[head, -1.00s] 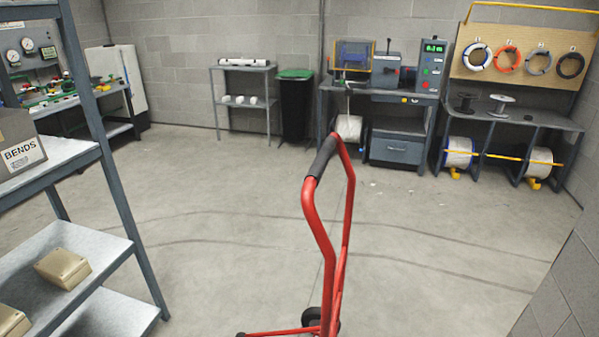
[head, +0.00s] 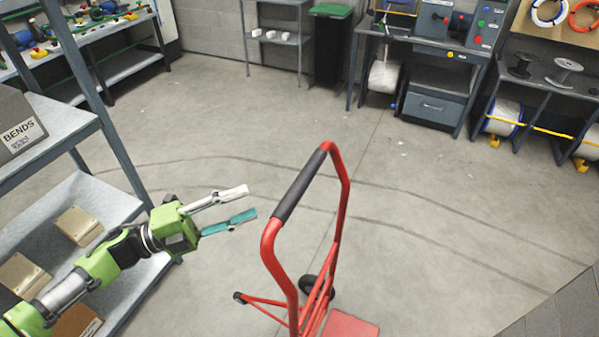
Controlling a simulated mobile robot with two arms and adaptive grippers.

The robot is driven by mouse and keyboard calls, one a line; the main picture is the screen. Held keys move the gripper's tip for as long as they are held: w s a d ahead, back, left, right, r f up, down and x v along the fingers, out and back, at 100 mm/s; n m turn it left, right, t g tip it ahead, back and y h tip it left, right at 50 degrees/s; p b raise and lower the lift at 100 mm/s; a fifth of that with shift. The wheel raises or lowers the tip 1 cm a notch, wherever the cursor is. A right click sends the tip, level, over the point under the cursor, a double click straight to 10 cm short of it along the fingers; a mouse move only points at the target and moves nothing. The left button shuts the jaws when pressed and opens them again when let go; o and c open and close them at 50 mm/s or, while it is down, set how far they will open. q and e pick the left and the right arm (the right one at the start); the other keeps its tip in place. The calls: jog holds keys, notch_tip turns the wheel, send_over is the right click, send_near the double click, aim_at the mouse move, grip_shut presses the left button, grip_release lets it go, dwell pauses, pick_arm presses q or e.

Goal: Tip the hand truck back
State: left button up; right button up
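The red hand truck (head: 343,212) stands on the concrete floor in the middle of the head view. Its black grip (head: 302,183) spans the top of the frame. Its black wheels (head: 317,288) and red base plate (head: 350,325) show low in the picture. My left gripper (head: 244,204) comes in from the left, with one white and one teal finger spread apart. It is open and empty, left of the grip and pointing toward it, not touching. My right gripper is not in view.
A dark bin (head: 328,50) and a workbench (head: 432,107) stand at the back. Open floor (head: 430,210) surrounds the hand truck.

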aim_at(300, 184)
pick_arm(q)
jog(key=p+x, duration=0.5)
jog(key=x, duration=0.8)
jog(key=shift+w+r+p, duration=0.1)
jog(key=shift+w+p, duration=0.1)
jog(key=shift+p, duration=0.15)
jog(key=shift+w+d, duration=0.15)
jog(key=shift+d, duration=0.15)
grip_shut()
jog(key=shift+a, duration=0.1)
